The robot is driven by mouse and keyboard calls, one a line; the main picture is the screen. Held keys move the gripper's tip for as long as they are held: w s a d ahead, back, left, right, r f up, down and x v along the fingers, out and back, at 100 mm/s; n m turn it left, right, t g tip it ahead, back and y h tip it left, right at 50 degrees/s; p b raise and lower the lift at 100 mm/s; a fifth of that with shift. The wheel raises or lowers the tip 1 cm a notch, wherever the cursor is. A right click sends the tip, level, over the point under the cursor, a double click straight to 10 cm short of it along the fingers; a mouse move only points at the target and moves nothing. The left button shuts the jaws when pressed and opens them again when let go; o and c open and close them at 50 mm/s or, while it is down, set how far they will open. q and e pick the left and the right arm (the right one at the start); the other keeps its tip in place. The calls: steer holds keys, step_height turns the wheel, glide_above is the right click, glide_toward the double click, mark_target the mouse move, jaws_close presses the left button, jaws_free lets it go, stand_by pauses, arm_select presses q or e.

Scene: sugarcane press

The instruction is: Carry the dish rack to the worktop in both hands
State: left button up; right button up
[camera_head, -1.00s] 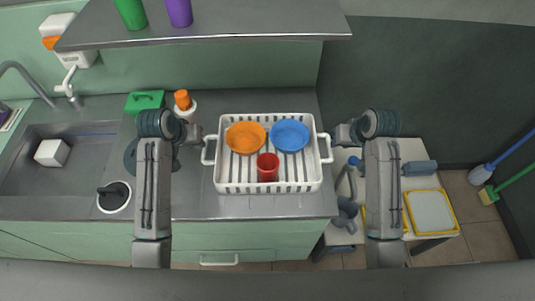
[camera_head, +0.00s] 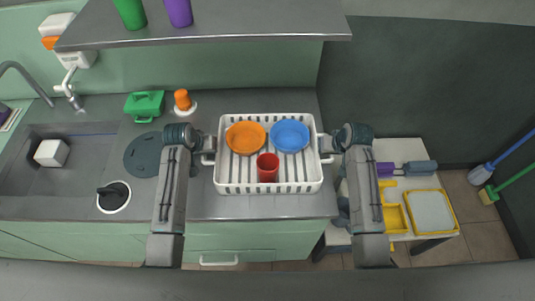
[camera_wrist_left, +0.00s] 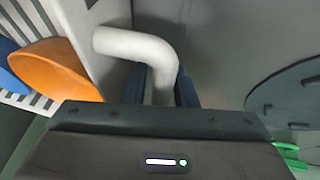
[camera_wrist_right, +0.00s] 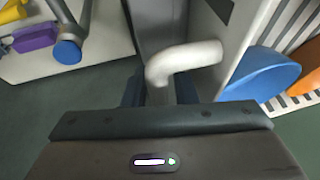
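The white dish rack (camera_head: 219,170) stands on the steel counter on the left. It holds an orange bowl (camera_head: 245,138), a blue bowl (camera_head: 290,136) and a red cup (camera_head: 268,168). My left gripper (camera_head: 207,144) is at the rack's left handle (camera_wrist_left: 140,42), with a finger on each side of it. My right gripper (camera_head: 327,144) is at the right handle (camera_wrist_right: 185,58) in the same way. In both wrist views the handle runs down between the dark blue fingers. The gripper bodies hide the lower fingers, so I cannot tell whether they press on it.
A sink (camera_head: 60,170) with a white block (camera_head: 52,153) is at the left. A green caddy (camera_head: 145,105) and an orange-capped bottle (camera_head: 183,100) stand behind my left arm. A shelf (camera_head: 210,28) hangs above. A low white table (camera_head: 405,152) with other items is right.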

arm_select(q)
jaws_close()
arm_select(e)
jaws_close()
arm_select(q)
steer(key=shift+r, duration=0.15)
arm_select(e)
steer(key=shift+r, duration=0.15)
